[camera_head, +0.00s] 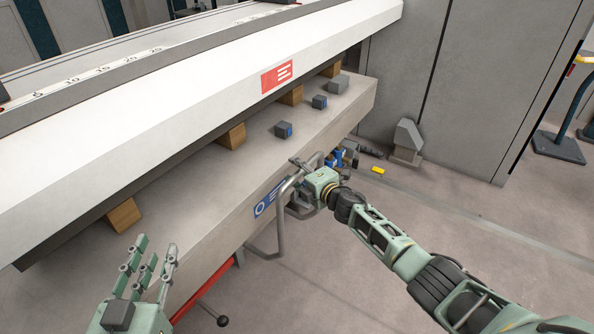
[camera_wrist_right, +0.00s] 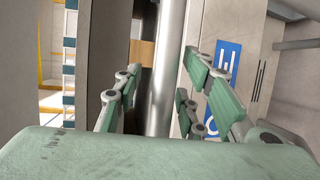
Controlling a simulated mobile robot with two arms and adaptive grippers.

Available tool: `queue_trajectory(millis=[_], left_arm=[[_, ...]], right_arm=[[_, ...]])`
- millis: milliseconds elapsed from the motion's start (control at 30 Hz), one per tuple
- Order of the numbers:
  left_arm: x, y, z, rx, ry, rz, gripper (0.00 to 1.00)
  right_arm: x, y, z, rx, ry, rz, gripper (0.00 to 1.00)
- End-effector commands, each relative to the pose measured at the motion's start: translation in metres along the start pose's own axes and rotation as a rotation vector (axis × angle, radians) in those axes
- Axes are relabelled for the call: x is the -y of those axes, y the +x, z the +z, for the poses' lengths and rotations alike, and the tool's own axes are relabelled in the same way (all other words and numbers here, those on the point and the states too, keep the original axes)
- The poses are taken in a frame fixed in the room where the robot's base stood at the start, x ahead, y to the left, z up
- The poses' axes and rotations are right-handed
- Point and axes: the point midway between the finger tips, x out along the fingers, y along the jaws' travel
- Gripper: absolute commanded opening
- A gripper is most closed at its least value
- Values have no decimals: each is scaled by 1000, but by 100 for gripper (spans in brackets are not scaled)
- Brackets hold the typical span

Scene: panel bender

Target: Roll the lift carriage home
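A bent grey tube handle (camera_head: 281,222) stands at the front face of the machine's bed, beside a blue label (camera_head: 265,203). I take it to be part of the lift carriage; the rest of the carriage is hidden or cannot be told apart. My right gripper (camera_head: 303,184) is at the upper part of this handle. In the right wrist view the grey tube (camera_wrist_right: 165,75) runs between the spread fingers of the right gripper (camera_wrist_right: 168,92), with gaps visible on both sides. My left gripper (camera_head: 152,262) is open and empty at the lower left, its fingers pointing up in front of the bed.
The pale bed (camera_head: 350,103) carries wooden blocks (camera_head: 232,137) and small grey blocks (camera_head: 283,130) under a long white beam (camera_head: 190,85). A red part (camera_head: 203,291) and a black-knobbed lever (camera_head: 222,320) are low in front. Floor on the right is mostly clear.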

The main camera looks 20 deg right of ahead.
Motion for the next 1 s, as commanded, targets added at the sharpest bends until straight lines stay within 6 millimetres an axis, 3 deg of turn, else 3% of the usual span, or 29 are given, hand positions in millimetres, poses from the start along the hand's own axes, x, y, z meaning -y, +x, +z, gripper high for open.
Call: queue_trajectory(millis=[367,1000], left_arm=[[1,0,1,3,1,-1,27],[0,0,1,2,0,-1,27]], right_arm=[[1,-14,5,6,-4,-2,37],[2,-110,0,0,0,-2,37]])
